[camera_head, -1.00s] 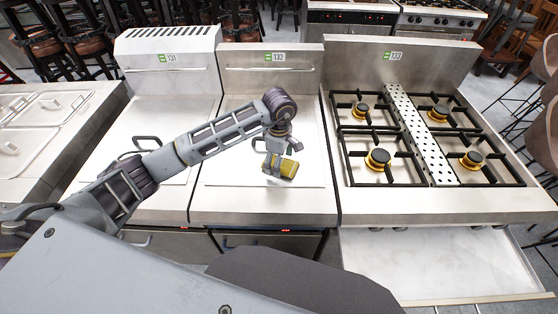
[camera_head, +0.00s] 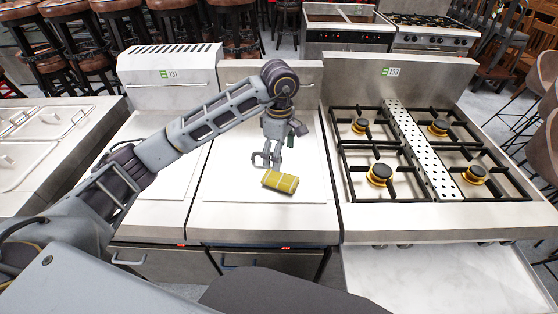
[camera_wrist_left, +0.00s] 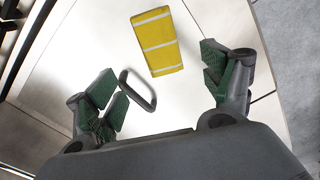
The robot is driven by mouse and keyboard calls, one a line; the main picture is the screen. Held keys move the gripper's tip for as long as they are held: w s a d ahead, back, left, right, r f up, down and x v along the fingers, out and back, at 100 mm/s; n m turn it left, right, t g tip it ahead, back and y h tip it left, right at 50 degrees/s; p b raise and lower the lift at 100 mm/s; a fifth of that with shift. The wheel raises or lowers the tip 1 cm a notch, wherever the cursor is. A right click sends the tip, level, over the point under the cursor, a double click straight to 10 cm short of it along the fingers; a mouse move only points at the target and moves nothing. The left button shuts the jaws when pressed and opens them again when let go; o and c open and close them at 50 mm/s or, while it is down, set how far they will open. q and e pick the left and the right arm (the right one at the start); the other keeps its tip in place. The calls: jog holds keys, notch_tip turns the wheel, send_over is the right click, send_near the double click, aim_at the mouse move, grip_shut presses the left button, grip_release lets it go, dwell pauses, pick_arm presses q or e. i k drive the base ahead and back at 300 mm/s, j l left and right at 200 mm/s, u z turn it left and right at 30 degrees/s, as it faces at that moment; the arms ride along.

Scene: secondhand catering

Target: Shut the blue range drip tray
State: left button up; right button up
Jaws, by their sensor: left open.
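A wide pale drip tray (camera_head: 432,278) stands pulled out below the gas range (camera_head: 345,215) at the lower right of the head view. Its surface looks bare; I see no blue on it. My left gripper (camera_head: 268,162) is open and empty above the flat-topped middle unit (camera_head: 225,205), left of the range and well away from the tray. A yellow sponge with pale stripes (camera_head: 281,181) lies on that unit just in front of the gripper. In the wrist view the sponge (camera_wrist_left: 157,42) lies beyond the open fingers (camera_wrist_left: 160,92). My right gripper is out of view.
A dark loop handle (camera_wrist_left: 138,90) shows between the fingers in the wrist view. Black pan supports and burners (camera_head: 379,175) top the range. Lidded wells (camera_head: 45,125) are at the left. Chairs (camera_head: 545,140) stand at the right edge, beside open floor.

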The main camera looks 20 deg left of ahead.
aim_at(458, 278)
jog(key=z, duration=1.95)
